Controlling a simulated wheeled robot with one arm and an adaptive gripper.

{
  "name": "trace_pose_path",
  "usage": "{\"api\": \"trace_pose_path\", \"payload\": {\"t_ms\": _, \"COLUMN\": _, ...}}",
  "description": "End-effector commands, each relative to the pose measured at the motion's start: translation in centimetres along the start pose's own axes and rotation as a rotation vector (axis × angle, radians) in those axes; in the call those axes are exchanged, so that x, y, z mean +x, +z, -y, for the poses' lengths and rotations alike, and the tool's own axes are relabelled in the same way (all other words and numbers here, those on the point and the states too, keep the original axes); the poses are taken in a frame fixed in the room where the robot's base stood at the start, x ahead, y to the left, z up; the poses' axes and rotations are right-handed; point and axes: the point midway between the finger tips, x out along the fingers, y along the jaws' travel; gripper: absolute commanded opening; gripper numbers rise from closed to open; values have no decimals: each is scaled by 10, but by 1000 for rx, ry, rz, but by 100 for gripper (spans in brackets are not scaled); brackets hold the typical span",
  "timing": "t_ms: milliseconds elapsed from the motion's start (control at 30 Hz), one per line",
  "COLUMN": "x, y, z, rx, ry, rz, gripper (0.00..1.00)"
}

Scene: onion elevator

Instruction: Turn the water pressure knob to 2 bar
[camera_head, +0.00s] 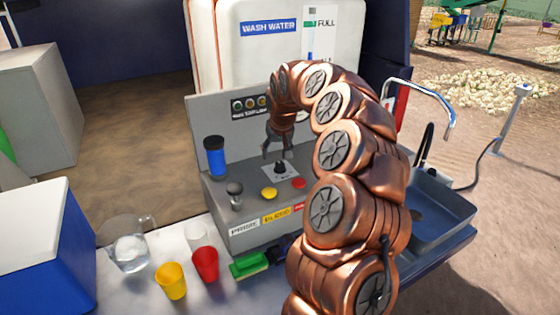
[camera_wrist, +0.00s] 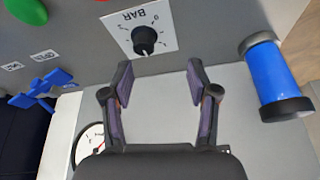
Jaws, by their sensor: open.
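The black pressure knob (camera_wrist: 145,40) sits on a white plate (camera_wrist: 168,20) marked BAR, with a 0 and other small scale marks. The plate appears upside down in the wrist view, and I cannot tell the exact setting. In the head view the knob (camera_head: 280,168) is on the grey panel, partly under my gripper. My gripper (camera_head: 279,152) points down over it. In the wrist view my gripper (camera_wrist: 160,78) is open and empty, its two fingers apart, with the knob beyond the fingertips and slightly left of centre. I see no contact.
A blue cylinder (camera_wrist: 275,80) stands near the knob, also visible in the head view (camera_head: 215,157). A dial gauge (camera_wrist: 90,143) and blue valve handle (camera_wrist: 40,92) are nearby. The panel (camera_head: 250,215) carries yellow (camera_head: 268,193) and red (camera_head: 299,183) buttons. Cups and a sink (camera_head: 440,205) flank it.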

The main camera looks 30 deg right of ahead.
Motion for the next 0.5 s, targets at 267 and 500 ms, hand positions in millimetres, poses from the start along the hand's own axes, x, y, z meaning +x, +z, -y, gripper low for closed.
{"api": "trace_pose_path", "payload": {"t_ms": 267, "x": 14, "y": -10, "z": -24, "rx": 36, "ry": 30, "rz": -10, "gripper": 59}}
{"api": "trace_pose_path", "payload": {"t_ms": 500, "x": 32, "y": -11, "z": -24, "rx": 35, "ry": 29, "rz": -11, "gripper": 59}}
